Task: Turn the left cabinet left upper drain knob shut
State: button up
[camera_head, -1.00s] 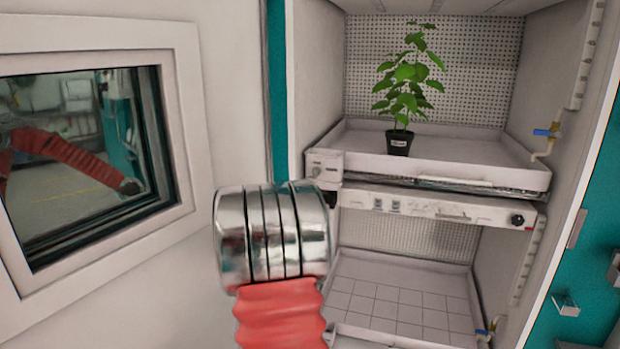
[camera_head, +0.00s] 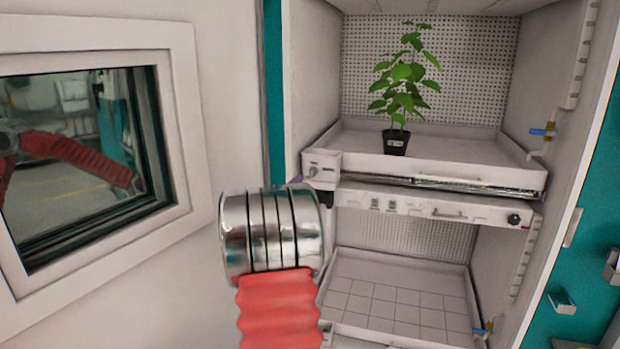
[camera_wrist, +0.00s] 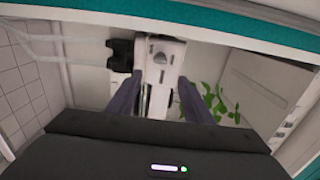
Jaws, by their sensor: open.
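The upper drain knob (camera_head: 313,171) is a small grey knob on the white front-left corner block of the upper tray (camera_head: 470,177). In the wrist view the white block with its grey knob (camera_wrist: 160,54) lies between and just beyond the dark fingers of my gripper (camera_wrist: 159,80). My gripper is open and empty, one finger on each side of the block. I cannot tell whether either finger touches it. In the head view my arm's metal link hides most of the gripper, and the knob's exact angle is too small to read.
A potted plant (camera_head: 396,143) stands on the upper tray. Below are a control panel (camera_head: 430,207) with a black knob (camera_head: 514,219) and a lower gridded tray (camera_head: 400,306). A blue-handled valve (camera_head: 540,132) is on the right wall. The open windowed door (camera_head: 205,130) stands at left.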

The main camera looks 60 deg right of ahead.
aim_at(311, 174)
jog(key=shift+w+d, duration=0.35)
jog(key=shift+d, duration=1.85)
jog(key=shift+w+d, duration=0.35)
jog(key=shift+d, duration=1.9)
jog(key=shift+w+d, duration=0.35)
jog(key=shift+d, duration=1.85)
jog(key=shift+c, duration=0.4)
